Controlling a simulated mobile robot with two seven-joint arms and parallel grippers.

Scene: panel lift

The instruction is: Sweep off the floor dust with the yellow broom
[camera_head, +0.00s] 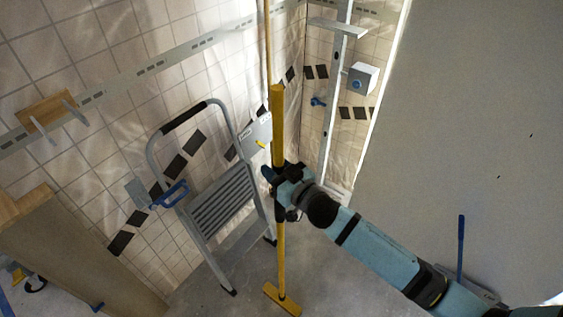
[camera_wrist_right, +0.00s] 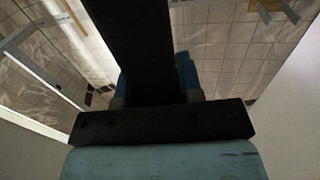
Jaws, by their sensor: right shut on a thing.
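The yellow broom (camera_head: 281,250) stands about upright in the head view, with its yellow head (camera_head: 282,299) low down on or near the grey floor. My right gripper (camera_head: 279,180) is shut on the broom's handle around its middle. In the right wrist view, dark gripper parts (camera_wrist_right: 160,122) fill the middle and hide the grip. I cannot make out any floor dust. My left gripper is not in view.
A grey step ladder (camera_head: 222,197) stands just left of the broom against the tiled wall. A wooden box or cabinet (camera_head: 75,265) is at the lower left. A blue-handled tool (camera_head: 461,245) stands at the right. Grey floor shows around the broom head.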

